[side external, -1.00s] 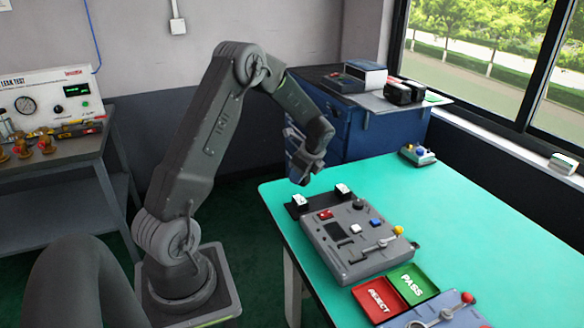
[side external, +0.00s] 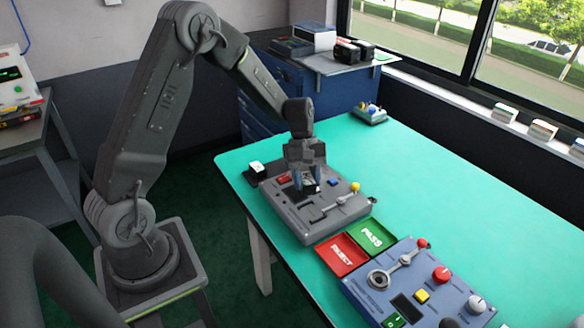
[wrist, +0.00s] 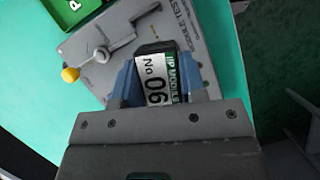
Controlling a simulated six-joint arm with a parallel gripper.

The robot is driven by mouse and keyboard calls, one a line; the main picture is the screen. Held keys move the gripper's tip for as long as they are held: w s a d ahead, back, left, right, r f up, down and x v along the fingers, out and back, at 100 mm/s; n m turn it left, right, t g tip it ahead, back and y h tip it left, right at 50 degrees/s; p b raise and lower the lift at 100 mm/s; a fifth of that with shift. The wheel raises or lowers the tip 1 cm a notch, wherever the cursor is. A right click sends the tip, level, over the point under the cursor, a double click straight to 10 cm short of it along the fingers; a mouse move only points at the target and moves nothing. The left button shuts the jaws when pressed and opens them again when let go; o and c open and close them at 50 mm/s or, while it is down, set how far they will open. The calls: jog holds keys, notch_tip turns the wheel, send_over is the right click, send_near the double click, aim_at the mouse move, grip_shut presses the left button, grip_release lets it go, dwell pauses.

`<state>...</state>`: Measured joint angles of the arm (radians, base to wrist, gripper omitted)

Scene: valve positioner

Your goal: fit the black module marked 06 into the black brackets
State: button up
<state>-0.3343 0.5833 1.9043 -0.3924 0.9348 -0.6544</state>
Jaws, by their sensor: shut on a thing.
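My gripper (side external: 307,178) is over the grey test panel (side external: 300,222) in the side view. In the wrist view its blue fingers (wrist: 157,80) are shut on the sides of the black module marked 06 (wrist: 155,75), whose white and green label faces the camera. The module's lower part shows dark between the fingers in the side view (side external: 310,187), low over the panel's middle. I cannot tell whether it touches the panel. The black brackets are not clearly visible; the gripper and module cover that part of the panel.
A lever with a yellow knob (wrist: 70,74) stands on the panel close to the module. A white-topped block (side external: 257,167) sits at the panel's far left. Red REJECT (side external: 341,254) and green PASS (side external: 371,237) trays and a blue control box (side external: 430,290) lie in front.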

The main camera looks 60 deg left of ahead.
aim_at(307, 178)
jog(key=d+n+t, duration=0.1)
jog(key=d+n, duration=0.1)
jog(key=shift+d+r+n, duration=0.15)
jog(key=shift+n, duration=0.15)
jog(key=shift+d+n, duration=0.25)
jog(key=shift+n, duration=0.15)
jog(key=shift+f, duration=2.9)
jog(key=shift+f, duration=0.6)
jog(key=o, duration=0.7)
jog(key=shift+r, duration=0.1)
jog(key=shift+v, duration=5.45)
jog(key=shift+s, duration=0.2)
